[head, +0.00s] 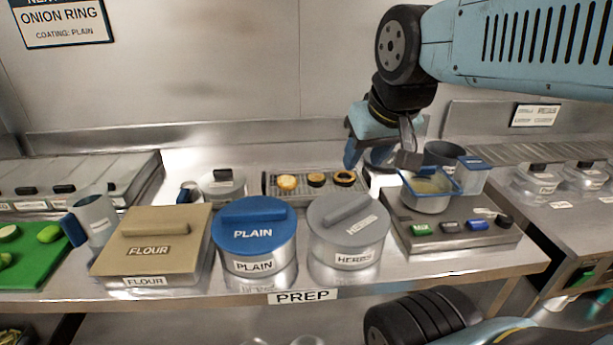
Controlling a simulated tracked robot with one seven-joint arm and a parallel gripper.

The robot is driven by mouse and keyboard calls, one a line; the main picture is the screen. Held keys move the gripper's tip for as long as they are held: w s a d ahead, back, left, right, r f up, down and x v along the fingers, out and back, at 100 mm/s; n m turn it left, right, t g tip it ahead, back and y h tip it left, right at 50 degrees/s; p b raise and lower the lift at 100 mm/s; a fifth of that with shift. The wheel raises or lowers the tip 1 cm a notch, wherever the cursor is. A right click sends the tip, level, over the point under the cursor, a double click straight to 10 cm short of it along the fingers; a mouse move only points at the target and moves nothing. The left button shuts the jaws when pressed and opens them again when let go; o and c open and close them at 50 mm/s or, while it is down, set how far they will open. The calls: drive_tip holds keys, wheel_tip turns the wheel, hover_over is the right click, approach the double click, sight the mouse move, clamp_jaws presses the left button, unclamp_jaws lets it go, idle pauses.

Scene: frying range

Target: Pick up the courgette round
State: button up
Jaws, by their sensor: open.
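Pale green pieces that look like courgette lie on the green board (35,262) at the far left; one cut round (8,233) shows a pale face with a green rim. A greener piece (48,233) lies beside it. I cannot tell for sure which one is the courgette round. My gripper (380,162) is open, pointing down at the back right of the prep table, far from the board. It is just left of a small pan (428,203) with pale contents, partly in front of a grey round vessel. I see nothing between its fingers.
A beige flour box (150,245), a blue-lidded plain tub (254,235) and a grey-lidded herbs tub (348,228) line the front. Behind them a rack (268,184) holds three browned rounds. A grey jug (97,218) stands left. A button panel (455,243) sits under the pan.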

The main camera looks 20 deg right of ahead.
drive_tip(key=o, duration=0.3)
drive_tip(key=shift+w+r, duration=0.1)
drive_tip(key=shift+w, duration=0.15)
drive_tip(key=o, duration=0.5)
drive_tip(key=shift+g+y, duration=0.3)
drive_tip(key=shift+g, duration=0.1)
drive_tip(key=w, duration=0.1)
drive_tip(key=w+d, duration=0.1)
drive_tip(key=w, duration=0.2)
drive_tip(key=shift+d+r, duration=0.1)
drive_tip(key=shift+d, duration=0.25)
drive_tip(key=shift+c, duration=0.2)
drive_tip(key=n+g, duration=0.1)
drive_tip(key=g, duration=0.2)
hover_over(316, 177)
drive_tip(key=f, duration=1.1)
drive_tip(key=d+f, duration=0.1)
drive_tip(key=f, duration=0.4)
drive_tip(key=shift+s+f, duration=0.2)
drive_tip(key=shift+s, duration=0.2)
drive_tip(key=shift+w+a+f, duration=0.15)
drive_tip(key=shift+f, duration=0.75)
drive_tip(key=shift+w+a+f, duration=0.1)
drive_tip(key=shift+a+f, duration=0.1)
drive_tip(key=shift+f, duration=0.65)
drive_tip(key=shift+w+a+f, duration=0.15)
drive_tip(key=shift+f, duration=0.75)
